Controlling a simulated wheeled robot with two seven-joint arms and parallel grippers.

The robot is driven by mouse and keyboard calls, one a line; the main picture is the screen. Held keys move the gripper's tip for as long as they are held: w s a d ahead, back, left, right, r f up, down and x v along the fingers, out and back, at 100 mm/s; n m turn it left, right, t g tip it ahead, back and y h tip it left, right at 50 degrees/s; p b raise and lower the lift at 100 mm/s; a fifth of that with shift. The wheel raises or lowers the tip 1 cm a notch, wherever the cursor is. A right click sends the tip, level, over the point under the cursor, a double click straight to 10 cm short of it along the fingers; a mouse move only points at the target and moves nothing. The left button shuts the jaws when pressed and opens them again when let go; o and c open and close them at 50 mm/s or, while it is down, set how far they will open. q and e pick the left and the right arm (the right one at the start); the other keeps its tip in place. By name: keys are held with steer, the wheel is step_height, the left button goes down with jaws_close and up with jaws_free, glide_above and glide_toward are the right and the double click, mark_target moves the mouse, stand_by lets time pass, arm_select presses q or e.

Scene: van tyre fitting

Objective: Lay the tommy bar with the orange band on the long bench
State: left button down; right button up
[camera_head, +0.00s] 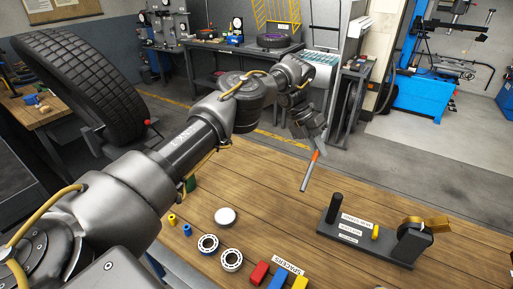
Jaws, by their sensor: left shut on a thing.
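My left gripper (317,148) is shut on the tommy bar (306,178), a thin grey rod with an orange band near its upper end. The bar hangs steeply tilted below the fingers, over the far part of the wooden bench (270,200) in front of me. I cannot tell whether its lower end touches the wood. The bar's top end is hidden by the gripper. My right gripper is not in view.
A dark rack (365,240) with labels, a black post and a yellow-brown part stands at the bench's right. Two bearing rings (208,244), a white disc (225,216) and coloured spacer blocks (260,273) lie nearer me. The bench around the bar is clear.

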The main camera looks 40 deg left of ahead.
arm_select(q)
steer(key=w+a+f+n+t, duration=0.2)
steer(key=a+n, duration=0.3)
steer(key=n+t+y, duration=0.4)
steer(key=n+t, duration=0.3)
steer(key=n, duration=0.5)
glide_above(264, 167)
steer(key=s+a, duration=0.2)
steer(key=s, duration=0.2)
step_height(264, 167, down, 9)
steer(key=shift+w+d, duration=0.2)
steer(key=shift+w, duration=0.05)
steer(key=shift+f, duration=0.2)
step_height(264, 167, down, 9)
steer(key=b, duration=0.8)
steer(key=shift+f, duration=0.2)
